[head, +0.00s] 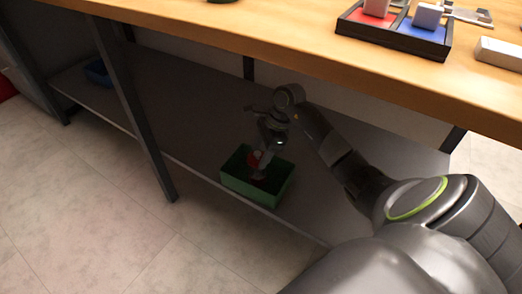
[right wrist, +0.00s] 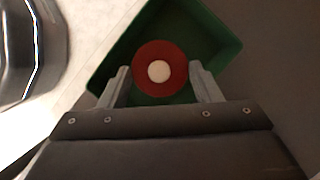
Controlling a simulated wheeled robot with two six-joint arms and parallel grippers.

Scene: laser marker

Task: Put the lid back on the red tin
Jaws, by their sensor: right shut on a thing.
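A round red piece with a pale round centre (right wrist: 160,71), which looks like the lid with its knob, sits between the fingers of my right gripper (right wrist: 160,77) in the right wrist view. The gripper is shut on it. In the head view my right gripper (head: 260,164) reaches down into a green bin (head: 253,191) on the lower shelf, and a bit of red (head: 253,158) shows at the fingers. The bin's green wall also shows in the right wrist view (right wrist: 220,40). I cannot make out a separate red tin. My left gripper is out of view.
The wooden bench top (head: 270,42) hangs above the grey shelf (head: 200,112). A dark leg (head: 135,110) stands left of the bin. A tray (head: 394,43) with red and blue compartments sits on the bench. A blue bin (head: 98,72) is far left.

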